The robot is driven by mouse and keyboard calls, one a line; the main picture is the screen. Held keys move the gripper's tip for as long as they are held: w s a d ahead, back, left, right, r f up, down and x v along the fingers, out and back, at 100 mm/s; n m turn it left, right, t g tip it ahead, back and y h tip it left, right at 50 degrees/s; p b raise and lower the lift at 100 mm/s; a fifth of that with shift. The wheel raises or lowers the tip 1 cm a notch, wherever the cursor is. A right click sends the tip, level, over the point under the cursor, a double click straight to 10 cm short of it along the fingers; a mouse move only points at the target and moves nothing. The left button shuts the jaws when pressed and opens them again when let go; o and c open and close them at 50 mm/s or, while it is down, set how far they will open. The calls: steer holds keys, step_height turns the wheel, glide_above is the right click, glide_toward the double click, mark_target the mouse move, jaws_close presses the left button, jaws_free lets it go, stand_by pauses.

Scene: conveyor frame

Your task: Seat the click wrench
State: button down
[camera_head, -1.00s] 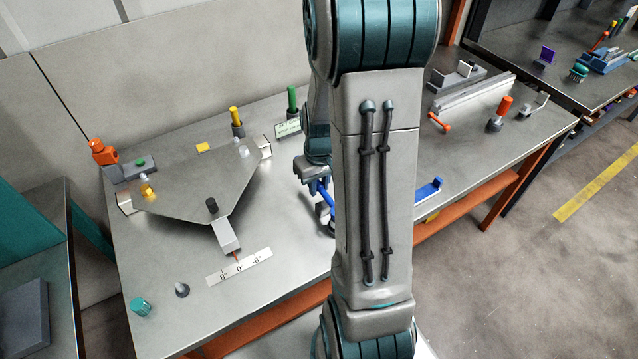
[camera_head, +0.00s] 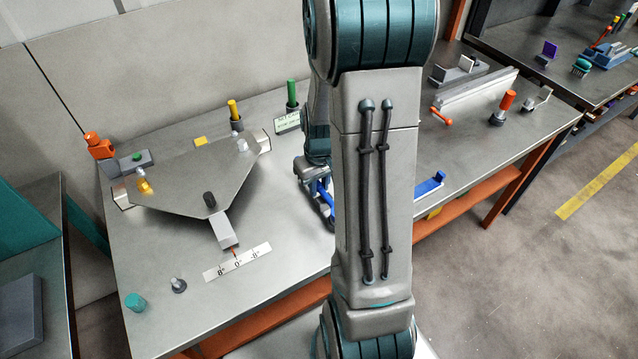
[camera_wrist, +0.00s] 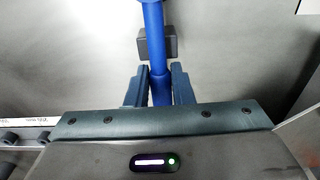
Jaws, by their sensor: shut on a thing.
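My gripper (camera_wrist: 160,72) is shut on a blue rod-like handle, which I take to be the click wrench (camera_wrist: 155,38). In the wrist view it runs up between the fingers to a rounded blue end at the top edge. A dark block (camera_wrist: 171,43) lies behind the handle; I cannot tell whether they touch. A blue holder-like piece (camera_head: 430,186) lies right of my arm near the table's front edge.
A grey plate (camera_head: 195,180) with a pointer sits left on the metal table, above a white scale strip (camera_head: 238,261). Yellow (camera_head: 234,111) and green (camera_head: 292,94) posts stand behind. An orange-handled post (camera_head: 506,103) and a long rail stand right.

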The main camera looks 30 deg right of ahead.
steer(key=shift+f, duration=0.25)
steer(key=c, duration=1.2)
jaws_free()
steer(key=shift+r, duration=0.1)
steer(key=r, duration=1.3)
steer(key=shift+s+r, duration=0.3)
steer(key=shift+r, duration=0.05)
steer(key=s+a+r, duration=0.1)
steer(key=s+a, duration=0.3)
steer(key=s+a+r+t, duration=0.1)
steer(key=s+a, duration=0.2)
steer(key=a, duration=0.1)
steer(key=s+a+r+t, duration=0.1)
steer(key=s+a, duration=0.3)
steer(key=shift+s+r+m, duration=0.3)
steer(key=shift+r, duration=0.1)
